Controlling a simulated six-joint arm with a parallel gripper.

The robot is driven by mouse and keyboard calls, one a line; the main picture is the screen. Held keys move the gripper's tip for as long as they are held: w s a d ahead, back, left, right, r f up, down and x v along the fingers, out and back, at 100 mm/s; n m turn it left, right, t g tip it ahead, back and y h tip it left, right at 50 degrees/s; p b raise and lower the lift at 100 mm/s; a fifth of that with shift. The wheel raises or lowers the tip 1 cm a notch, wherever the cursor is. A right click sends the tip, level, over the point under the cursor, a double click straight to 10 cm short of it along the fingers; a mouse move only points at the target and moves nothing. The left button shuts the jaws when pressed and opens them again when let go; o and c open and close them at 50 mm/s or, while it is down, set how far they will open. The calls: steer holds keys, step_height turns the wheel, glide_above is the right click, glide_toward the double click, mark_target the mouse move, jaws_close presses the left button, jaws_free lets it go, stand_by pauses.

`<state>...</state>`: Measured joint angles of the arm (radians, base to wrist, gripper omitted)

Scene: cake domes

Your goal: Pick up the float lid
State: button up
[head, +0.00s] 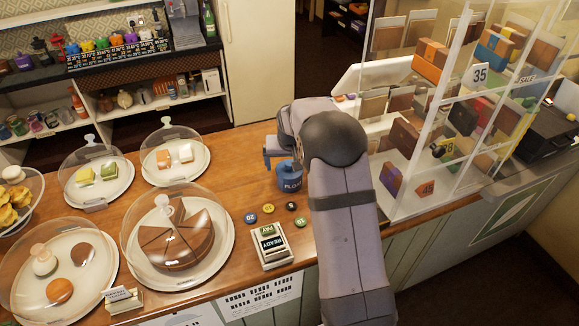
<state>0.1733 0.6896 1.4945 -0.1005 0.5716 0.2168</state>
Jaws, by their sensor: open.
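A small blue pot (289,184) with "FLOAT" lettering stands on the wooden counter, just left of my arm. Its blue lid (286,166) is on top, partly hidden by my gripper and wrist. My gripper (276,157) is open at the lid's height, with a blue-grey finger showing at the lid's left side. The other finger is hard to make out behind my arm. I cannot tell whether the fingers touch the lid.
Coloured discs (268,208) and a small sign stand (270,244) lie in front of the pot. A clear display case (430,150) stands close on the right.

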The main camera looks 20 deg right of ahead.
mark_target(289, 163)
steer(key=shift+c, duration=0.6)
steer(key=c, duration=1)
steer(key=shift+r, duration=0.1)
step_height(289, 163, up, 10)
steer(key=b, duration=0.3)
